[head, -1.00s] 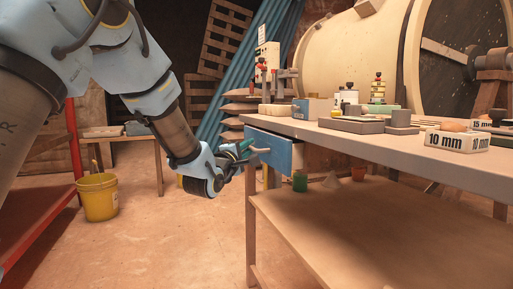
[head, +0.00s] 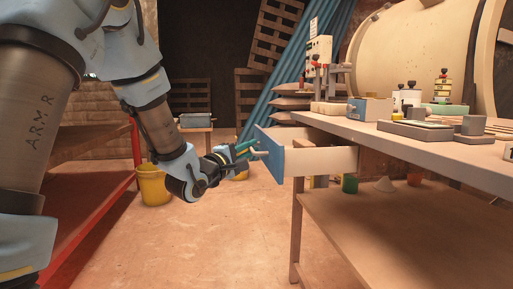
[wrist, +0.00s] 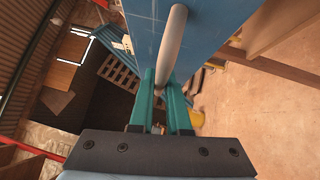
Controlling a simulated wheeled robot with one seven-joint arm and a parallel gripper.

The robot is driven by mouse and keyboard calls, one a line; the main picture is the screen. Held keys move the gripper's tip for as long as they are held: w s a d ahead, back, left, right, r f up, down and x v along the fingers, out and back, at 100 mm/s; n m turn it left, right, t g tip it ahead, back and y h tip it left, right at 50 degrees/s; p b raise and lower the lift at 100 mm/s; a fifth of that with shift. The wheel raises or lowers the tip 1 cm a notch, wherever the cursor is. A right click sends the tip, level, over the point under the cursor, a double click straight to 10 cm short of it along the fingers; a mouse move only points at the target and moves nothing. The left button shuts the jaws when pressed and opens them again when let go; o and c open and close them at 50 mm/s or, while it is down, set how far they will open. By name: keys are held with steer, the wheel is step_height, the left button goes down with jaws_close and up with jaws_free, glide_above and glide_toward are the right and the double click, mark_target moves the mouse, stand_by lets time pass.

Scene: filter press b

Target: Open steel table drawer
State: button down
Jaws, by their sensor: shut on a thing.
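The steel table (head: 420,146) stands at the right in the head view. Its drawer has a blue front (head: 268,157) and a pale side wall (head: 330,160), and it stands well out from under the tabletop. My gripper (head: 251,151) is at the drawer front, shut on the pale bar handle (head: 262,153). In the wrist view the handle (wrist: 173,45) runs between my two teal fingers (wrist: 165,100), against the blue drawer front (wrist: 215,25). The inside of the drawer is mostly hidden.
On the tabletop are a blue box (head: 370,107), a grey block (head: 472,126) and several small items. A green cup (head: 349,184) stands on the lower shelf (head: 400,225). A yellow bucket (head: 153,186) and a red rack (head: 90,205) are at left. The floor between is clear.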

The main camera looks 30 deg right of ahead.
steer(key=c, duration=0.9)
jaws_free()
steer(key=p+v, duration=0.2)
steer(key=v, duration=0.8)
steer(key=shift+s+a+f, duration=0.15)
steer(key=shift+s+a, duration=0.05)
steer(key=shift+a, duration=0.15)
